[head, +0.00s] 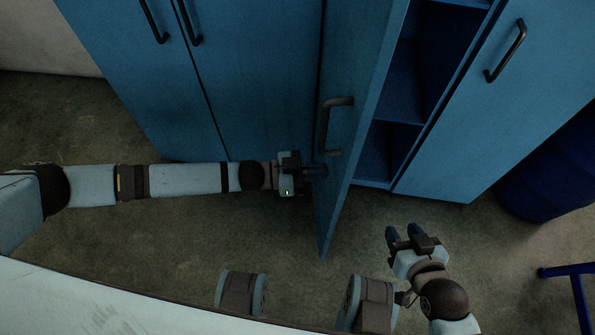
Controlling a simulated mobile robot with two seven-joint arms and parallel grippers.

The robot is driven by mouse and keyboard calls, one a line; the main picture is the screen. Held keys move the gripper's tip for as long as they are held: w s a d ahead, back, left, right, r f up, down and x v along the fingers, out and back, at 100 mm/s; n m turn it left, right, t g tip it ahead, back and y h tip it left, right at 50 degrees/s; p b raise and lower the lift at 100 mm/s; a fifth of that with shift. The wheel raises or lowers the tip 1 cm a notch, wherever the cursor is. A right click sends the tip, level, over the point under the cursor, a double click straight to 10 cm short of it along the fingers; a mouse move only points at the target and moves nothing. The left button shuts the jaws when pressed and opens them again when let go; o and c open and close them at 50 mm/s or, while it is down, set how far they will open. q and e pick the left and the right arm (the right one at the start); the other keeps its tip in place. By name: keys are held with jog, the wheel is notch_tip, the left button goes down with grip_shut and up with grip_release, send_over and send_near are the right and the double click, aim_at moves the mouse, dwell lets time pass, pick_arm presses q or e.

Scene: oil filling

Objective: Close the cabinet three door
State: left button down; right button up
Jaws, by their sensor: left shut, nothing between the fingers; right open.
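The blue cabinet door (364,80) stands ajar, swung out toward me, with a dark curved handle (331,125) on its left-hand face. The open cabinet's inside (398,95) shows shelves to the right of this door. My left gripper (316,171) is shut with nothing between its fingers. Its tips are at the lower part of the open door, on the handle side; I cannot tell if they touch it. My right gripper (405,236) is open and empty, low and to the right of the door, in front of the cabinet.
Shut blue cabinet doors (130,70) with dark handles fill the left. Another blue door (500,100) with a handle (506,51) is right of the opening. A dark blue barrel (550,170) and a blue metal frame (568,271) stand at the right. The floor (180,235) in front is bare.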

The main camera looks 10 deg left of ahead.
pick_arm(q)
jog(key=shift+w+d, duration=0.15)
jog(key=shift+d, duration=0.55)
